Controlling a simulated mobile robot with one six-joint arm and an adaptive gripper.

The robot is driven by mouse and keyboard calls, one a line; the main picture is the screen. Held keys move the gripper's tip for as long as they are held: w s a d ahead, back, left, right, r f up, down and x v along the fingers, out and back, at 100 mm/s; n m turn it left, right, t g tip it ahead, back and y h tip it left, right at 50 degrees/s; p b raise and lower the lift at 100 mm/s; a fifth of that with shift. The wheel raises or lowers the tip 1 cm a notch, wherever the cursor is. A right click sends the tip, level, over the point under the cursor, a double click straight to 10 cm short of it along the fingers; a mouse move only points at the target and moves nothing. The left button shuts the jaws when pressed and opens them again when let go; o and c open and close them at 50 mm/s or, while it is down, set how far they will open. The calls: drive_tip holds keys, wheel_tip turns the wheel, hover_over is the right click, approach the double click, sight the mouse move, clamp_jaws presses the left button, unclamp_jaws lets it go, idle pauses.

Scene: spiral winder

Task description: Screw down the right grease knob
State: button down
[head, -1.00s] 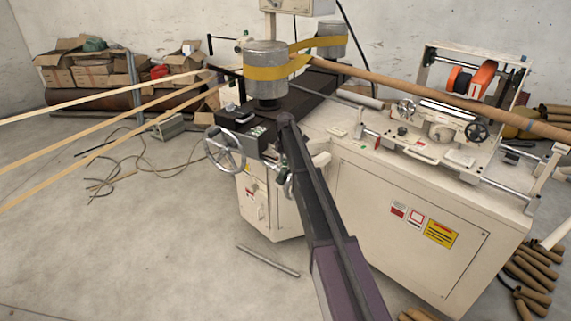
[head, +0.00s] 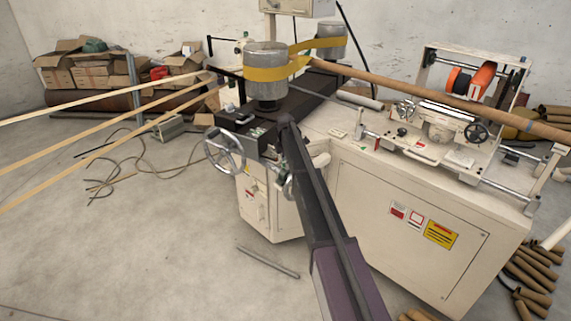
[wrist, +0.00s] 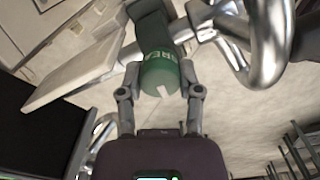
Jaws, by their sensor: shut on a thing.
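The green grease knob (wrist: 160,75) shows in the middle of the wrist view, with pale lettering on its side and a white mark on its end. My gripper (wrist: 160,92) has one finger on each side of the knob and is shut on it. A dark cylindrical part continues behind the knob. In the head view my arm reaches to the left end of the machine, and the knob and my fingertips are hidden or too small to make out there.
A chrome handwheel (head: 225,152) stands left of my arm; its curved rim (wrist: 268,45) is close to the knob at the right of the wrist view. The cream machine cabinet (head: 370,210) lies right of my arm. A metal rod (head: 268,261) lies on the floor.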

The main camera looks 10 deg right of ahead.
drive_tip(key=m, duration=0.3)
drive_tip(key=shift+m, duration=0.4)
drive_tip(key=m, duration=0.3)
drive_tip(key=shift+m, duration=0.4)
drive_tip(key=m, duration=0.4)
drive_tip(key=shift+w, duration=0.1)
drive_tip(key=m, duration=0.8)
drive_tip(key=shift+m, duration=0.3)
drive_tip(key=m, duration=0.3)
drive_tip(key=shift+d+m, duration=0.1)
drive_tip(key=shift+m, duration=0.2)
drive_tip(key=m, duration=0.3)
drive_tip(key=shift+m, duration=0.3)
drive_tip(key=m, duration=0.4)
